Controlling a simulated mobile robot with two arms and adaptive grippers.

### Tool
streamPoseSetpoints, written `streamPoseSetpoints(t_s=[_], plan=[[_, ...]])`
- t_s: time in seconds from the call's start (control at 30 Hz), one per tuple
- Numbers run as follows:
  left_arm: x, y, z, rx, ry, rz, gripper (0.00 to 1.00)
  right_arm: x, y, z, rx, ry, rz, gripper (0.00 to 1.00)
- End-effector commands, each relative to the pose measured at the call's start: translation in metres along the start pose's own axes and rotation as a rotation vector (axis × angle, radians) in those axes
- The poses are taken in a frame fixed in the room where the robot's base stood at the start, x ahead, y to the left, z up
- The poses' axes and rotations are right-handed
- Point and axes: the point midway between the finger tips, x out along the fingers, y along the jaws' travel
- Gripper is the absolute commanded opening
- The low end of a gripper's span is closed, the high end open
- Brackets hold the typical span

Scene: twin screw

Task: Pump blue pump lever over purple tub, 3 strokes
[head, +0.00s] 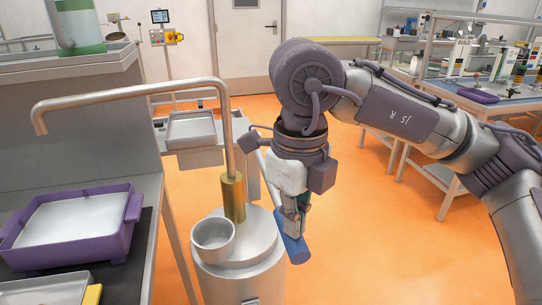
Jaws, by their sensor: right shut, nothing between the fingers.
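The pump stands in the centre foreground, with a round metal body (240,270), a brass collar (233,197) and a long bent spout (130,92) reaching left. The spout's open end points down above the purple tub (120,215), which sits on the bench at left and has a pale inside. The blue pump lever (296,250) sticks out at the pump's right side, its end tilted down. My right gripper (298,226) points down, shut, with its fingertips at the top of the blue lever; whether they touch it I cannot tell. My left gripper is not in view.
A metal cup (213,240) sits on the pump's top. A metal tray (45,291) and a yellow item (92,295) lie in front of the tub. A grey shelf (65,70) stands behind it. Open orange floor (400,255) lies to the right.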

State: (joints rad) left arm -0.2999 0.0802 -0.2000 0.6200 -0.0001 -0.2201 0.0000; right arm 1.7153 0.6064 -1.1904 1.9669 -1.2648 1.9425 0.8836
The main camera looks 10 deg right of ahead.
Motion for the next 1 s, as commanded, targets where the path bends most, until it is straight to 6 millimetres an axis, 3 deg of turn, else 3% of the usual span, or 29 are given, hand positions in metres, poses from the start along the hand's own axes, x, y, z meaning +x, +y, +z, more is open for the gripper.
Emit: streamPoseSetpoints(t_s=[0.7,1.0], plan=[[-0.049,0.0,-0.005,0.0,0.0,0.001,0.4,-0.074,0.0,0.0,0.0,0.0,-0.001,0.0],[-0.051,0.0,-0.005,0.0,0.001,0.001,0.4,-0.079,0.0,0.0,0.0,0.0,0.0,0.0]])
